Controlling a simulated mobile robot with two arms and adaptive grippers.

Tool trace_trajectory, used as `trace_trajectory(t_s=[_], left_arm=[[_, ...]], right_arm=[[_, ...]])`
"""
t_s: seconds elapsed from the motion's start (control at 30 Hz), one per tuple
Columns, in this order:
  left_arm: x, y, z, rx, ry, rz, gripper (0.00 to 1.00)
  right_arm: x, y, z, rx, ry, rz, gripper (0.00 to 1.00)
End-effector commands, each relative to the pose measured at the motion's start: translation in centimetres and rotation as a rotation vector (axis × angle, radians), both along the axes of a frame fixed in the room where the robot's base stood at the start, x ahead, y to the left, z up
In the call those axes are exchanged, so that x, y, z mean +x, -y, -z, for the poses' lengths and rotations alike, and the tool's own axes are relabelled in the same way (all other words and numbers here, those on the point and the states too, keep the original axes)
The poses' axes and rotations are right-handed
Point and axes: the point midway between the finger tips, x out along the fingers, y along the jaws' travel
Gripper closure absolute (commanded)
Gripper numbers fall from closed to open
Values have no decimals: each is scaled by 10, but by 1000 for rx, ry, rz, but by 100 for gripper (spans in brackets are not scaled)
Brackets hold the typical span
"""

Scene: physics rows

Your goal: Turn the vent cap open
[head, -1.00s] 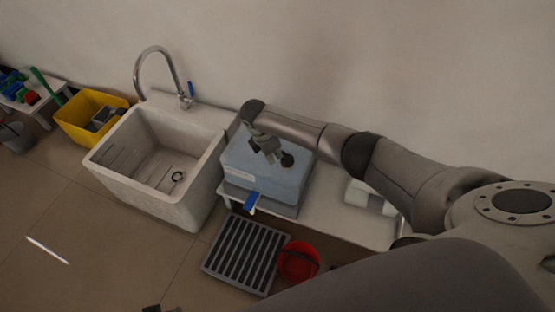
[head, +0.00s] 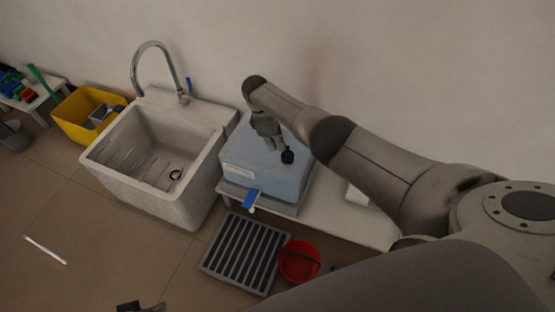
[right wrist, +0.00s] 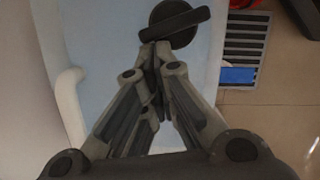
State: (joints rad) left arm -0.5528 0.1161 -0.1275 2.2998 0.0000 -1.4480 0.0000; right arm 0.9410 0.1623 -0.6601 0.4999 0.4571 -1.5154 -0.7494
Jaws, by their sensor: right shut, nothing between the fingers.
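The vent cap (head: 288,157) is a dark round knob on top of a pale blue container (head: 250,171). In the right wrist view the cap (right wrist: 181,14) is a dark disc with a raised bar across it, lying slightly tilted in the picture. My right gripper (head: 276,145) is over the container top beside the cap. In the right wrist view its fingers (right wrist: 155,48) are together and empty, with their tips at the bar's near left part; I cannot tell if they touch it. A dark part at the bottom edge of the head view may be my left gripper (head: 128,307).
The container has a blue-handled tap (head: 250,198) at its front and stands on a white bench (head: 338,217). A stone sink (head: 196,176) with a faucet is at its left. A slatted grate (head: 238,256) and red bucket (head: 299,262) are on the floor in front.

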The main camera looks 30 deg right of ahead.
Motion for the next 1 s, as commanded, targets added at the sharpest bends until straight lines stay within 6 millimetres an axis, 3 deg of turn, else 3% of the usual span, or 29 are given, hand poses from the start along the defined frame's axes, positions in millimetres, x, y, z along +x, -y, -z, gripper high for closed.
trace_trajectory(t_s=[0.37, 1.0], left_arm=[[-12, -2, -41, -1, 23, -2, 60], [-12, -2, -36, 0, 21, -2, 60]], right_arm=[[4, 7, 1, 0, 1, 166, 100], [4, 10, 0, -1, 1, 229, 100]])
